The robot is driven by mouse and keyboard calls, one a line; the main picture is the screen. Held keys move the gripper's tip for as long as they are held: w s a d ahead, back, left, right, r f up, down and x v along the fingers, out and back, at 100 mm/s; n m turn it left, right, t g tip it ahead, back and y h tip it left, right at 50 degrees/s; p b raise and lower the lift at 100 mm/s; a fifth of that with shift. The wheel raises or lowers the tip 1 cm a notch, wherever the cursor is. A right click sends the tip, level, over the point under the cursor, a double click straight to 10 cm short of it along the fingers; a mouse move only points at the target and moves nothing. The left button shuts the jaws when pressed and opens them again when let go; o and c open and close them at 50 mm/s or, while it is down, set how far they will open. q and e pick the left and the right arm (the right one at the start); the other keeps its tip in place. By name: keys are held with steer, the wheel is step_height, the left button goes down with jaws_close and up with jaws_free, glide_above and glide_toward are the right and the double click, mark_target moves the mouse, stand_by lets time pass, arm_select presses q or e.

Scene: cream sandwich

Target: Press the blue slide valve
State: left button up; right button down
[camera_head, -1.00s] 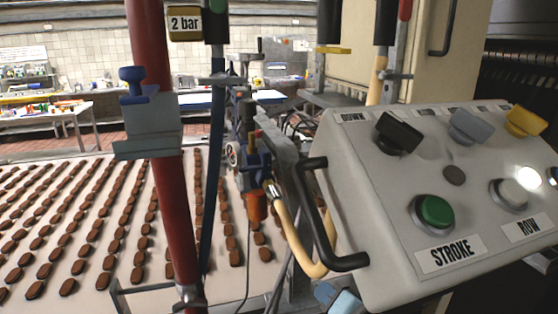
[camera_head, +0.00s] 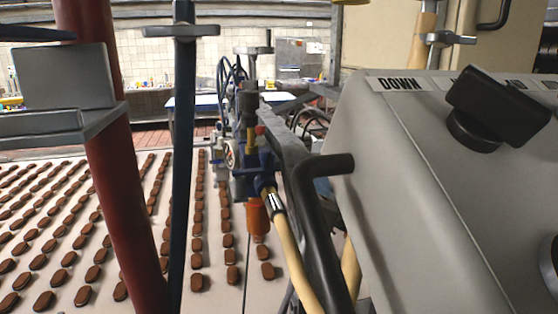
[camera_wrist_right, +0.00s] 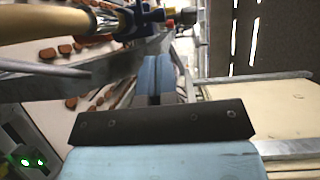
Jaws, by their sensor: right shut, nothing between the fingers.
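A blue valve fitting (camera_head: 267,163) sits at the middle of the head view, on a metal frame, with a cream hose (camera_head: 293,250) joined to it and an orange cup (camera_head: 257,218) below. Blue parts of it also show at the top of the right wrist view (camera_wrist_right: 152,15), next to the hose. My right gripper (camera_wrist_right: 156,62) has light blue fingers pressed together with nothing between them. They point toward the fitting's area; I cannot tell the gap, but no contact shows. My right gripper is outside the head view. My left gripper is in neither view.
A grey control panel (camera_head: 400,170) with a black knob (camera_head: 495,105) fills the right. Its black handle (camera_head: 318,225) stands close to the hose. A red pipe (camera_head: 125,200) and a blue post (camera_head: 182,150) stand left. Rows of brown biscuits lie on a pale belt (camera_head: 215,290).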

mark_target(270, 153)
arm_select(q)
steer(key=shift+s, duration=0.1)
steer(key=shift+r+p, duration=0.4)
steer(key=shift+p, duration=0.05)
arm_select(e)
steer(key=x, duration=1)
